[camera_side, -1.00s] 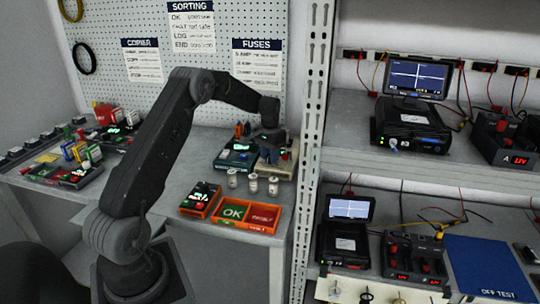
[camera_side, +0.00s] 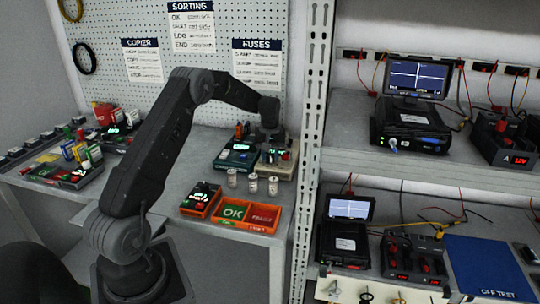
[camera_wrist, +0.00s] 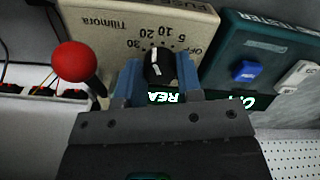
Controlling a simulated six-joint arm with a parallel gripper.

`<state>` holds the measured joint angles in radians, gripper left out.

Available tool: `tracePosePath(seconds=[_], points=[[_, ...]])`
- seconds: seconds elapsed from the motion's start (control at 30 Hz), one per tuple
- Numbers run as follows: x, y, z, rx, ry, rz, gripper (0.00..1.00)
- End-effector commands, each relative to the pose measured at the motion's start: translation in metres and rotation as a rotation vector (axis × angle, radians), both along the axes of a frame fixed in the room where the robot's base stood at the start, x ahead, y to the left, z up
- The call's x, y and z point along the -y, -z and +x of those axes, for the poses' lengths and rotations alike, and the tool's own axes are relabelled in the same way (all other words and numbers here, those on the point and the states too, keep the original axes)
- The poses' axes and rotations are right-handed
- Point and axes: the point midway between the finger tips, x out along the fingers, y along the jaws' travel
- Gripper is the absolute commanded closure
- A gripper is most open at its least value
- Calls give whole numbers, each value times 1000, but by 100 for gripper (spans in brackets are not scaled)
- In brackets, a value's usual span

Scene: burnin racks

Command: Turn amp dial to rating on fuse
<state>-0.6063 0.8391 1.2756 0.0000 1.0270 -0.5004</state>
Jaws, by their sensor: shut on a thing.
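The beige fuse tester (camera_wrist: 100,32) has a black amp dial (camera_wrist: 158,69) with a white pointer line. Its scale reads OFF, 5, 10, 20 and 30, upside down in the wrist view. The pointer aims roughly at 20. My gripper (camera_wrist: 160,77) is shut on the dial, with a blue finger on each side. In the side view my gripper (camera_side: 271,146) is over the tester at the back of the bench. White fuse cylinders (camera_side: 232,178) stand in front of the testers; their ratings are too small to read.
A lever with a red ball (camera_wrist: 75,62) stands beside the dial. A teal tester (camera_wrist: 262,60) with a blue button adjoins the beige one. An orange sorting tray (camera_side: 272,206) lies at the bench front. A metal shelf post (camera_side: 311,130) rises close on the right.

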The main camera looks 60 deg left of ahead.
Motion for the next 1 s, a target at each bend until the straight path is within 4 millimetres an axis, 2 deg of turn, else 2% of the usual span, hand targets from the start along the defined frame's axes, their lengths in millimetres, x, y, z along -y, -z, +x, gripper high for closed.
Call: tracePosePath(seconds=[0.3,0.7,0.73,0.97,1.0], points=[[0,-1,0,1,-69,0,90],[0,-1,0,1,-72,0,90],[0,-1,0,1,-72,0,64],[0,0,0,0,-72,1,42],[0,0,0,0,-72,1,41]])
